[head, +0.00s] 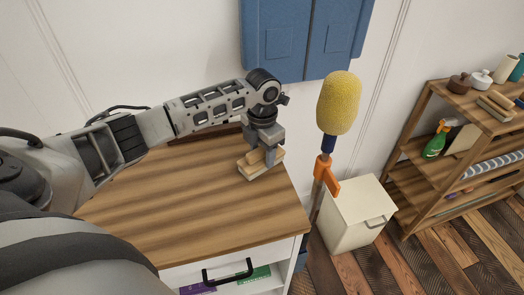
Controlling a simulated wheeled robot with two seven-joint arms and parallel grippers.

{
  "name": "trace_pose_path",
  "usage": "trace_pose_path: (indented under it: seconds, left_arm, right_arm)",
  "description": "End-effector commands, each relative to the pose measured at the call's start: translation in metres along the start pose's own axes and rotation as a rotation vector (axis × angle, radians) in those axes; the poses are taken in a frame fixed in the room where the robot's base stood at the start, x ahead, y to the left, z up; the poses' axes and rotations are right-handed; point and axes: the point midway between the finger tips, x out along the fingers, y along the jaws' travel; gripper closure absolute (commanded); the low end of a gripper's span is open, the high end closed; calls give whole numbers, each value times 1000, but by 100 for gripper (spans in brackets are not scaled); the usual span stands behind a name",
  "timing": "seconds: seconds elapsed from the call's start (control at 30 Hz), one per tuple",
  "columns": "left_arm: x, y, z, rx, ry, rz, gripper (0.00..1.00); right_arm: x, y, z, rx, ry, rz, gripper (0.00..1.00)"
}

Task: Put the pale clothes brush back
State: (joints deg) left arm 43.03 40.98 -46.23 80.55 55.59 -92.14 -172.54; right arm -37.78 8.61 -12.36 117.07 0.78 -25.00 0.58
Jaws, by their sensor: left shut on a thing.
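The pale clothes brush (250,171) is a light wooden piece on or just above the wooden top of the white cabinet (190,203), near its back right corner. My left gripper (264,157) points down over it and is shut on it. The fingers hide part of the brush, and I cannot tell whether it touches the top. My right gripper is not in view.
A yellow duster (339,102) on an orange-clipped pole stands right of the cabinet, beside a cream bin (355,213). A wooden shelf (425,183) at right holds jars, pale wooden pieces and a green spray bottle (437,140). The cabinet's front drawer (262,284) shows boxes inside. A blue wall unit (300,40) hangs behind.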

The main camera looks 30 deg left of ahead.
Motion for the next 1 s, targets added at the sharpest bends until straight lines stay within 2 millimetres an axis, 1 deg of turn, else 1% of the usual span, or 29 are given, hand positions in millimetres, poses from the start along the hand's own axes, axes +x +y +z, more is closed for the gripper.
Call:
trace_pose_path:
  seconds: [0.07,0.1,0.17,0.2,0.47,0.57,0.67,0.9,1.0]
  left_arm:
    - [0,0,0,0,0,0,70]
    - [0,0,0,0,1,0,49]
    - [0,0,0,0,1,0,32]
    - [0,0,0,0,1,0,30]
    - [-1,0,0,-1,0,0,30]
    - [-8,0,1,-1,-3,1,30]
    - [-23,0,1,0,-4,1,30]
    - [-75,1,1,0,-4,2,30]
    - [-94,0,1,0,-4,2,30]
  right_arm:
    - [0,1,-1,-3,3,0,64]
    - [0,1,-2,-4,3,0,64]
    - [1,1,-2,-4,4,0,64]
    - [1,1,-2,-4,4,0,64]
    - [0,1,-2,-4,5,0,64]
    - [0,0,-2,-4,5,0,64]
    - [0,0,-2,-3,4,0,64]
    - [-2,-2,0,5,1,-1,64]
    - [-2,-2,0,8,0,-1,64]
